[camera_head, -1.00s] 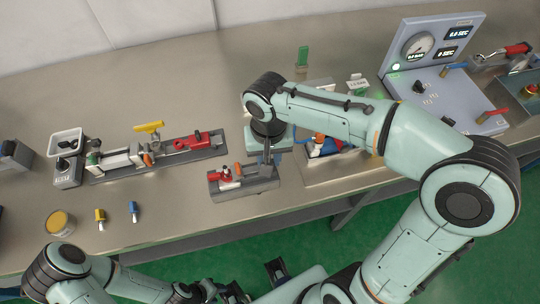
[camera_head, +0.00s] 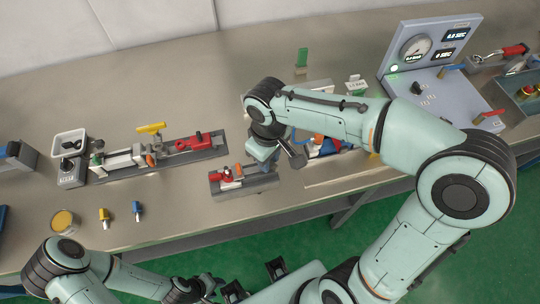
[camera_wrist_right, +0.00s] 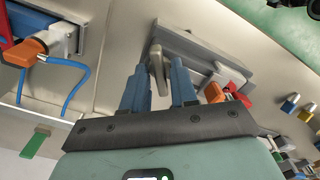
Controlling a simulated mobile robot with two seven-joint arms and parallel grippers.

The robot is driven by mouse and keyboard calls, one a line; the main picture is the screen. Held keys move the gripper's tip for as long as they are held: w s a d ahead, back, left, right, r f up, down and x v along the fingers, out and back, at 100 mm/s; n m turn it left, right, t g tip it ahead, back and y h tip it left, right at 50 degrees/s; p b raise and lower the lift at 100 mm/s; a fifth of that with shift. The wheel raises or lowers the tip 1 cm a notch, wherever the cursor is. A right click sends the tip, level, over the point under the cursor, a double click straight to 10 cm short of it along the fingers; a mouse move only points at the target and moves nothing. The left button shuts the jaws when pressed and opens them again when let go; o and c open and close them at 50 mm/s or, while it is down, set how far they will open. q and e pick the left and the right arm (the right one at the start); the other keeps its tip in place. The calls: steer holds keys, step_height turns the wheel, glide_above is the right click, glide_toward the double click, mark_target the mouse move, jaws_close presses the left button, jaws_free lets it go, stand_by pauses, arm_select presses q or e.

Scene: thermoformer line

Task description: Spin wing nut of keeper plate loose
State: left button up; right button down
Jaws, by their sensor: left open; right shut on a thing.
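A small grey fixture (camera_head: 262,183) with a red and orange clamp (camera_head: 228,174) sits on the bench; it also shows in the right wrist view (camera_wrist_right: 207,48). My right gripper (camera_head: 262,158) is over the fixture's right end, its tips largely hidden in the head view. In the right wrist view, its blue fingers (camera_wrist_right: 160,85) are on either side of a pale metal piece, apparently the wing nut (camera_wrist_right: 157,70), upright at the fixture's end. The keeper plate cannot be told apart from the fixture. My left gripper (camera_head: 256,281) is open and empty at the bottom, off the bench edge.
A longer fixture (camera_head: 165,156) with red and yellow handles stands left. A yellow-topped can (camera_head: 63,222) and two small padlocks, yellow (camera_head: 104,217) and blue (camera_head: 137,210), lie near the front edge. A gauge panel (camera_head: 435,60) stands back right.

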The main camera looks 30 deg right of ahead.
arm_select(q)
steer(key=shift+w+r, duration=0.1)
steer(key=shift+r, duration=0.05)
arm_select(e)
steer(key=shift+n, duration=0.6)
steer(key=n+p, duration=0.1)
steer(key=n, duration=0.2)
steer(key=shift+r, duration=0.1)
arm_select(q)
steer(key=shift+w+r, duration=0.35)
steer(key=shift+r, duration=0.25)
arm_select(e)
steer(key=shift+n, duration=0.9)
arm_select(q)
steer(key=shift+r, duration=0.1)
